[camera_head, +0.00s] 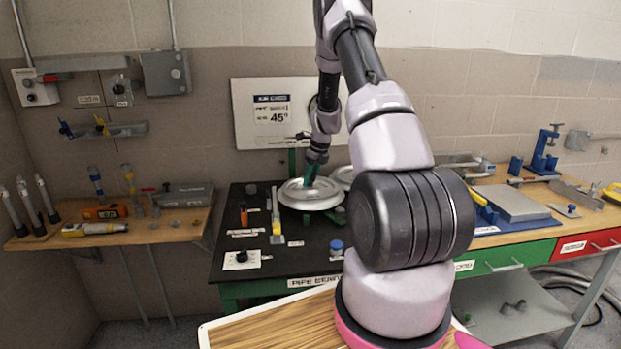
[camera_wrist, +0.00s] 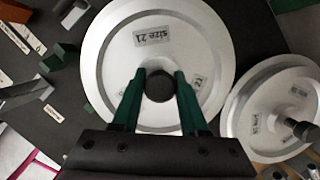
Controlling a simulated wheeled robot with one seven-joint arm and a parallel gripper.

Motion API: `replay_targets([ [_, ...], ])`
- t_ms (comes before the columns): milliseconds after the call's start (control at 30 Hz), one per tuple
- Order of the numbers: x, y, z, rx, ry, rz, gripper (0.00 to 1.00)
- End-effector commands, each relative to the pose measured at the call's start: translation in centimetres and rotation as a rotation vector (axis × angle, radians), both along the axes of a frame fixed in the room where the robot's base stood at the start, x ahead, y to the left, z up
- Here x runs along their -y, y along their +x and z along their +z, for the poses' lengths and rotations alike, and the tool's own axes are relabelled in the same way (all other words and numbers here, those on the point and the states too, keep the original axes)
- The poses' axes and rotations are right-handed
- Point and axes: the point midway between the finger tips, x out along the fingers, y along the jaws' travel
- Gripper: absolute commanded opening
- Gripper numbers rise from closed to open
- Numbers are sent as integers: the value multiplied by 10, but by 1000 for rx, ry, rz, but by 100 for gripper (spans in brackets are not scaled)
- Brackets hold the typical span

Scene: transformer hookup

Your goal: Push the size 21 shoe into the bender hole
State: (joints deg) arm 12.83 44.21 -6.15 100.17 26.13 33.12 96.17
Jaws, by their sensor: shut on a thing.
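The size 21 shoe (camera_wrist: 195,35) is a round silver disc with a "size 21" label and a dark round hub at its centre. It also shows in the head view (camera_head: 303,199), lying roughly flat over the black bench. My gripper (camera_wrist: 160,76) has green fingers on both sides of the hub and is shut on it. In the head view my gripper (camera_head: 312,174) reaches down to the disc from above. The bender hole cannot be made out; the disc may cover it. I cannot tell whether the disc rests on something or hangs just above it.
A second silver disc (camera_wrist: 262,112) with a dark knob lies close on the right, partly behind the first in the head view. The black bench (camera_head: 290,258) holds small labelled tools. A side shelf (camera_head: 160,231) stands left, and a wooden bench (camera_head: 510,234) right.

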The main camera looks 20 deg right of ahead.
Motion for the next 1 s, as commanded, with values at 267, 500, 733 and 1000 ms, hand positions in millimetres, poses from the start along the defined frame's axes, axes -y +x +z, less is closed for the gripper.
replay_targets([
  [267, 0, 0, -5, 1, -1, 1, 0],
  [500, 0, 1, -10, 2, -1, 0, 0],
  [733, 0, 1, -15, 1, -1, 1, 0],
  [1000, 0, 1, -17, 1, -1, 1, 59],
])
